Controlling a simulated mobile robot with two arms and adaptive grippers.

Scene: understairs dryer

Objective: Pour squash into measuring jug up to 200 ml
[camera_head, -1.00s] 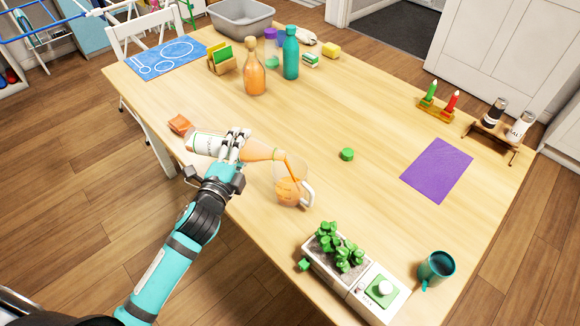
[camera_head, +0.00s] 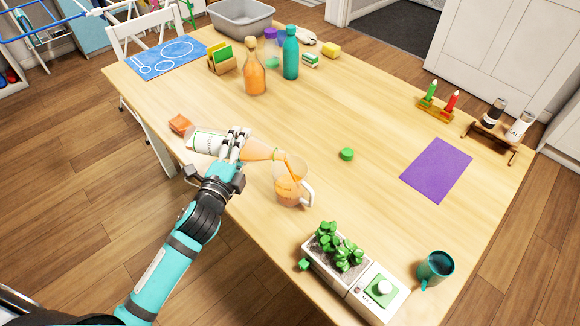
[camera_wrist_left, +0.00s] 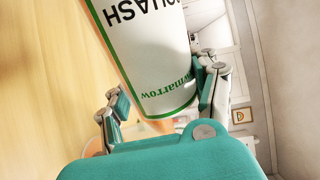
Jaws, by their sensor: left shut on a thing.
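My left gripper (camera_head: 234,146) is shut on the squash bottle (camera_head: 206,143), which has a white label with green edges. The bottle lies nearly level, its neck pointing right over the clear measuring jug (camera_head: 292,190). Orange squash runs from its mouth into the jug, which holds orange liquid in its lower part; the level against the marks is too small to read. In the left wrist view the label (camera_wrist_left: 150,50) shows between the fingers, with the neck mostly hidden. A green cap (camera_head: 347,154) lies on the table right of the jug. My right gripper is not in view.
A planter (camera_head: 335,255) and a teal mug (camera_head: 436,268) stand at the near right. An orange bottle (camera_head: 255,75) and a teal bottle (camera_head: 291,55) stand farther back. An orange block (camera_head: 179,123) lies by the left edge. The table's middle is mostly clear.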

